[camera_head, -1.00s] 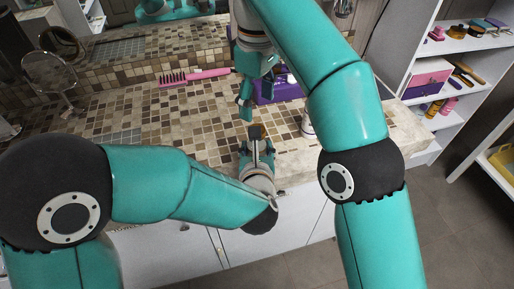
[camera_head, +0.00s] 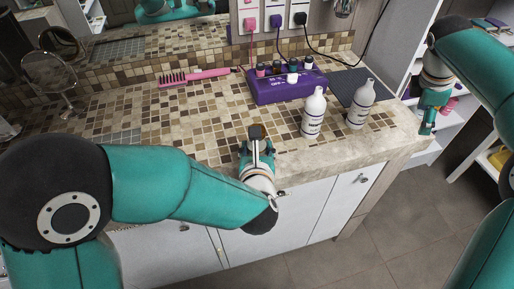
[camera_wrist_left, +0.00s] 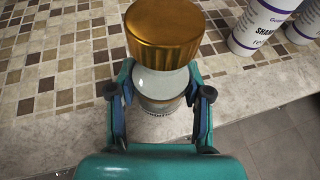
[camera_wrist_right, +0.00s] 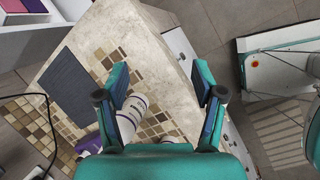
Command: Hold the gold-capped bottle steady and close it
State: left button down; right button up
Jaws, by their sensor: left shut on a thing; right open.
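The gold-capped bottle (camera_wrist_left: 160,83) is a clear, pale bottle near the counter's front edge. Its ribbed gold cap (camera_wrist_left: 165,32) sits on top of it; I cannot tell how tight. In the head view the cap (camera_head: 256,132) looks dark, and my own gripper hides most of the bottle. My left gripper (camera_head: 257,151) is shut on the bottle's body, below the cap. My right gripper (camera_head: 428,126) is open and empty, out past the counter's right end, well to the right of the bottle. The right wrist view shows its fingers spread apart (camera_wrist_right: 162,98).
Two white shampoo bottles (camera_head: 314,112) (camera_head: 361,105) stand right of the gold-capped bottle. Behind them are a purple box (camera_head: 288,92) with several small bottles and a dark mat (camera_head: 348,84). The tiled middle is clear.

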pick_arm(q)
jog(key=shift+r, duration=0.1)
pick_arm(e)
jog(key=s+d+f+n, duration=0.2)
jog(key=s+d+f, duration=0.35)
jog(key=d, duration=0.45)
pick_arm(q)
jog(key=shift+s, duration=0.1)
pick_arm(e)
notch_tip(320, 180, down, 5)
jog(key=a, duration=0.1)
jog(key=s+a+f+m+y, duration=0.3)
jog(key=a+f+m+y, duration=0.3)
jog(key=a+f, duration=1.5)
jog(key=s+a+f+m+y, duration=0.1)
jog(key=s+a+f+m, duration=0.3)
jog(key=s+a+m, duration=0.2)
jog(key=s+a+f+m, duration=0.4)
jog(key=s+a+m, duration=0.2)
jog(key=s+a, duration=0.3)
jog(key=shift+s+a+m+g+y, duration=0.3)
jog(key=shift+s+a+g+y, duration=0.1)
jog(key=shift+s, duration=0.5)
